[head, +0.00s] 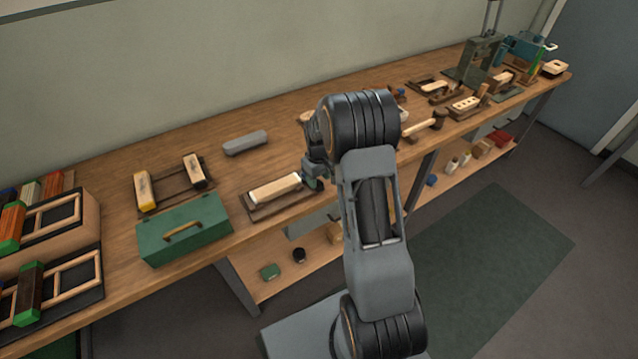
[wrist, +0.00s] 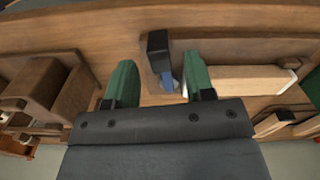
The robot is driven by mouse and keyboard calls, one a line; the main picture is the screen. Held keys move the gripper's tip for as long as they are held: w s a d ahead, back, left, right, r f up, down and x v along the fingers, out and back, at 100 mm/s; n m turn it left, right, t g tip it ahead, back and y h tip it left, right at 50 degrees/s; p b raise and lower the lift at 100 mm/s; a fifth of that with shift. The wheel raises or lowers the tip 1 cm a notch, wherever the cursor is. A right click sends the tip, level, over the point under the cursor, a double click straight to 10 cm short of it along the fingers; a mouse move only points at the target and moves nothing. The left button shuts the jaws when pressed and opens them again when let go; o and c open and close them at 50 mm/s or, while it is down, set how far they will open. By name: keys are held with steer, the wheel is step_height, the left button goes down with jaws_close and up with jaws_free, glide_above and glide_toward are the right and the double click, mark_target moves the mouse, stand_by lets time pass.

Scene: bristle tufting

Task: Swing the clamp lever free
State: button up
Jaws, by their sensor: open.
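The clamp lever (wrist: 157,43) shows in the wrist view as a black upright piece with a blue part below it, at the left end of a brown wooden fixture (wrist: 148,80). A pale wooden block (wrist: 240,79) lies in that fixture, right of the lever. My gripper (wrist: 160,64) is open, its green fingers apart on either side of the lever; the right finger looks close to the blue part, but contact cannot be told. In the head view my gripper (head: 312,180) is at the right end of the block's fixture (head: 262,212), and the lever is hidden there.
On the workbench (head: 110,205), a green toolbox (head: 185,230) stands left of the fixture and a grey bar (head: 245,142) lies behind it. Wooden fixtures and a mallet (head: 425,126) are to the right. The bench behind the fixture is mostly clear.

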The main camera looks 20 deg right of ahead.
mark_target(319, 182)
steer(key=shift+f, duration=1.65)
jaws_close()
